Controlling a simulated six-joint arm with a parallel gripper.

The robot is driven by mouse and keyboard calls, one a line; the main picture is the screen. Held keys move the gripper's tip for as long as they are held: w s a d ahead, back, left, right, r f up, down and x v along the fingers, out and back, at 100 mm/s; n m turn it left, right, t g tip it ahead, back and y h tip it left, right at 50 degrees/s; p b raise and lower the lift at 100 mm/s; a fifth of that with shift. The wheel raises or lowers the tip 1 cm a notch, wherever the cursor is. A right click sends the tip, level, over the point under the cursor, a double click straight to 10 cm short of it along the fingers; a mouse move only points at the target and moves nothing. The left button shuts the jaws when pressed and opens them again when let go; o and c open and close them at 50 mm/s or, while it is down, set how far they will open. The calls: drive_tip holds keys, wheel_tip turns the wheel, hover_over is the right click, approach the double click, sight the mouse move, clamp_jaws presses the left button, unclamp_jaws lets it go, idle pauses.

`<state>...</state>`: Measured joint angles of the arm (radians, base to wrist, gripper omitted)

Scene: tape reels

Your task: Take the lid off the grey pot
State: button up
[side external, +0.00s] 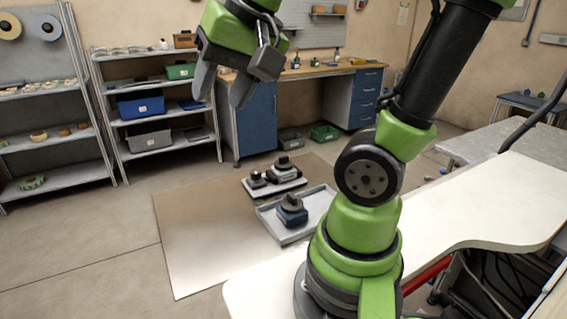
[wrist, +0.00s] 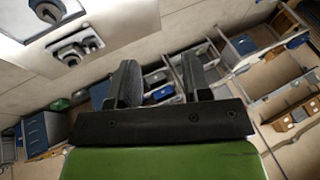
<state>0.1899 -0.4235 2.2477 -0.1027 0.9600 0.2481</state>
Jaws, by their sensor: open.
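My gripper (side external: 224,86) is open and empty, high above the floor at the upper left of the arm. Its two dark fingers also show in the wrist view (wrist: 160,78), apart with nothing between them. A dark grey pot-like item (side external: 284,168) stands on the far tray, with a smaller dark item (side external: 256,181) to its left. A blue-based item with a dark grey top (side external: 291,211) stands on the nearer tray. I cannot tell for sure which is the grey pot, or make out its lid. My gripper is well apart from all of them.
The far tray (side external: 297,185) and the near tray (side external: 283,235) lie on a flat metallic sheet (side external: 195,235), clear on its left. A white curved table (side external: 470,205) is beside my base. Shelves (side external: 165,112) and a workbench (side external: 330,70) stand behind.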

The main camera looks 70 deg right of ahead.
drive_tip(key=w+d+f+m+g+h, duration=0.25)
drive_tip(key=w+d+m, duration=0.4)
drive_tip(key=d, duration=0.55)
drive_tip(key=m+g+y, duration=0.1)
drive_tip(key=m+g, duration=0.4)
drive_tip(key=m, duration=0.7)
approach(283, 156)
drive_tip(key=f, duration=0.2)
drive_tip(key=s+f, duration=0.1)
drive_tip(key=shift+s+f, duration=0.2)
drive_tip(key=shift+f, duration=0.15)
drive_tip(key=shift+t, duration=0.25)
drive_tip(key=f, duration=0.3)
drive_tip(key=d+f, duration=0.1)
drive_tip(key=f, duration=0.1)
drive_tip(key=shift+s+f, duration=0.1)
drive_tip(key=shift+f, duration=0.2)
drive_tip(key=shift+c, duration=0.4)
clamp_jaws()
